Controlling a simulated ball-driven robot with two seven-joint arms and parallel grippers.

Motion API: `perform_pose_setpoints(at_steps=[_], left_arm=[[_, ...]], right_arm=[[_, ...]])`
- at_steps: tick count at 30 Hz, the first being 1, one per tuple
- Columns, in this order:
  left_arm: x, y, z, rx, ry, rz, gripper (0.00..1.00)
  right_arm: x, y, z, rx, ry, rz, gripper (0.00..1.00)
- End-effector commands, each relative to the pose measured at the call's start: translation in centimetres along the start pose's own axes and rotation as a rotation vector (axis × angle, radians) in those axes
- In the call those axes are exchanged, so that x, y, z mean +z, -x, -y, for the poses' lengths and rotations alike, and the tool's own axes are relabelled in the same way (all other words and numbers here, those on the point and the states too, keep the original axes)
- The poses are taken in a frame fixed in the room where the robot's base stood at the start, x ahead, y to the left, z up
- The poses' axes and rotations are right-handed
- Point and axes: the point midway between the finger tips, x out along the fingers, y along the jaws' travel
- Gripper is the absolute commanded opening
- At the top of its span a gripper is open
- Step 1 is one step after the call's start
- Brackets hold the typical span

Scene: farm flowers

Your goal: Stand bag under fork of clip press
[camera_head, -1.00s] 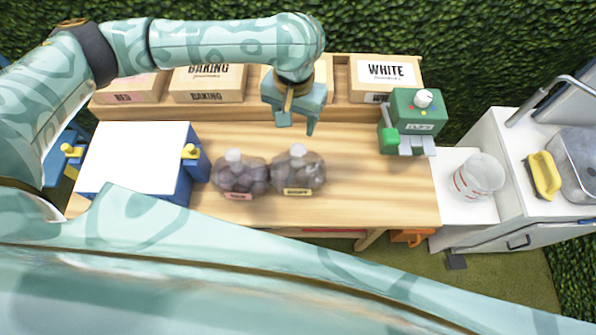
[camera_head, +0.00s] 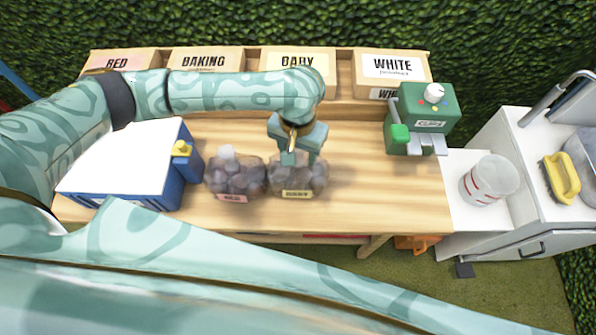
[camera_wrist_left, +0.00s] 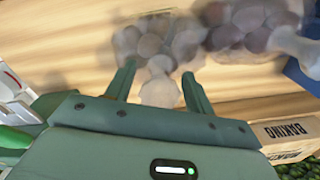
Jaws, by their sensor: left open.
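A clear bag of dark round produce with a yellow label (camera_head: 298,181) stands on the bench. My left gripper (camera_head: 301,157) is open above it, pointing down. In the left wrist view, its pale neck (camera_wrist_left: 160,90) shows between the open fingers (camera_wrist_left: 158,73), with no grip visible. A similar bag with a red label (camera_head: 236,180) stands close beside it on the left. The green clip press (camera_head: 427,108) stands at the bench's right end, with a grey metal fork (camera_head: 428,146) at its front and a green lever. My right gripper is not in view.
Wooden boxes (camera_head: 297,64) line the back shelf. A blue bin with a white top (camera_head: 130,160) stands left. Bare wood (camera_head: 380,195) lies between the bags and press. A clear tub (camera_head: 488,180) and yellow brush (camera_head: 562,178) are right of the bench.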

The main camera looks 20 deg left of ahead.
Motion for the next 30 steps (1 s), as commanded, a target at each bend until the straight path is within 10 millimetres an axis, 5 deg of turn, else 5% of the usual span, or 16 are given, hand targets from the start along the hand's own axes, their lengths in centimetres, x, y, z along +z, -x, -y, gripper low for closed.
perform_pose_setpoints(at_steps=[1, 7, 19, 30], left_arm=[[0.0, 0.1, 0.0, 0.000, 0.000, 0.000, 0.53], [0.0, 0.1, 0.0, 0.000, -0.001, 0.000, 0.00], [-0.1, 0.7, 0.0, 0.001, -0.001, -0.003, 0.00], [-0.1, 8.0, 0.0, 0.000, -0.002, -0.004, 0.00]], right_arm=[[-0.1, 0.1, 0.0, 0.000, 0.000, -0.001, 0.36], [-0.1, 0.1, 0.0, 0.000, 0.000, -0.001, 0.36], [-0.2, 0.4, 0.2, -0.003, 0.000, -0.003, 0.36], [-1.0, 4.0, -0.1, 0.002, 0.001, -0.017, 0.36]])
